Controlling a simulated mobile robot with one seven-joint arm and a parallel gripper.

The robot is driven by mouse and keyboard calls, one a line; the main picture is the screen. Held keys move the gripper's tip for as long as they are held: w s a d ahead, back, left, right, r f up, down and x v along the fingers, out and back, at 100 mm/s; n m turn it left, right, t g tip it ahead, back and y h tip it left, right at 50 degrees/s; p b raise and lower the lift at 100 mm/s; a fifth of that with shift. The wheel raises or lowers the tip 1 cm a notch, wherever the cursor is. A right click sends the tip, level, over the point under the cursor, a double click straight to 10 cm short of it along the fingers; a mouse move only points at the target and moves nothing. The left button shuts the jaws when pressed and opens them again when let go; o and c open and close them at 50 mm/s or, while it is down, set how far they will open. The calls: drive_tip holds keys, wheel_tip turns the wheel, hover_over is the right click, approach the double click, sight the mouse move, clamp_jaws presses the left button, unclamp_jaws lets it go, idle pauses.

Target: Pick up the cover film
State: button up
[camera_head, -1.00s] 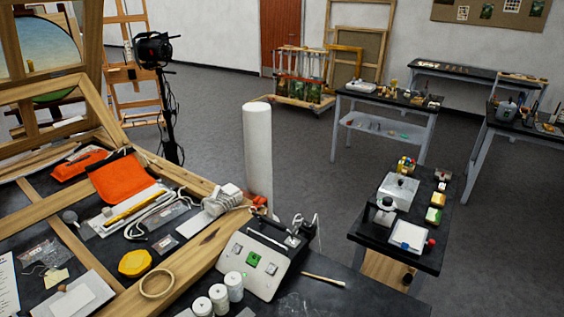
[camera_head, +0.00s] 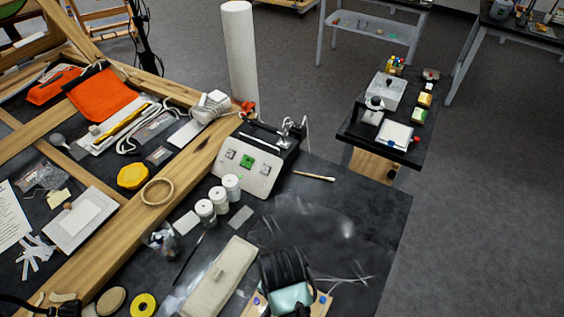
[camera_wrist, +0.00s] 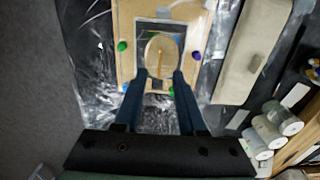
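A clear, crinkled sheet, apparently the cover film (camera_head: 335,228), lies on the black tabletop in the head view. Its glossy creases also show left of the wooden board in the wrist view (camera_wrist: 95,75). My gripper (camera_wrist: 159,72) points at the board with its two dark fingers apart. A pale round disc with a yellowish strip shows in the gap, and I cannot tell whether the fingers touch it. In the head view my black gripper (camera_head: 285,268) is at the bottom, its fingertips hidden. The film's edges are hard to make out.
The wooden board (camera_wrist: 127,20) carries coloured pins. A beige padded bag (camera_head: 220,278) lies beside it. White-capped jars (camera_head: 206,211) and a control box (camera_head: 247,168) stand behind. A wooden frame with tools fills the left. The table's right edge is clear.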

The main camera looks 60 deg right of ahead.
drive_tip(key=shift+f+p, duration=0.4)
drive_tip(key=shift+f, duration=1.75)
clamp_jaws()
